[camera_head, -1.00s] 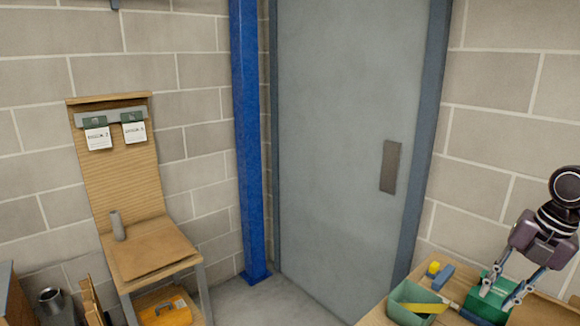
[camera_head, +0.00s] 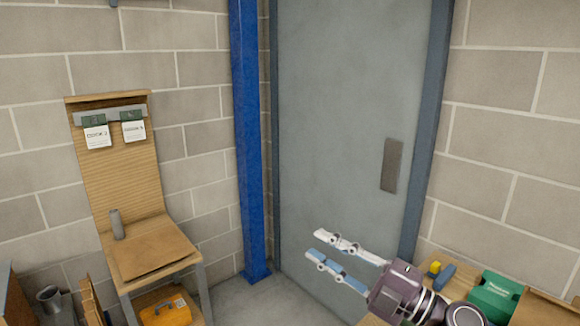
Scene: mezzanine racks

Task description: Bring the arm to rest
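My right gripper (camera_head: 311,243) shows at the lower right, in front of the grey door (camera_head: 340,150). Its two fingers point left and stand apart, with nothing between them. Its dark wrist hides part of the wooden bench at the lower right. My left gripper is not in the picture.
At left stands a wooden stand (camera_head: 160,246) with a grey cylinder (camera_head: 117,224) and an orange case (camera_head: 168,312) below. A blue post (camera_head: 248,140) stands beside the door.

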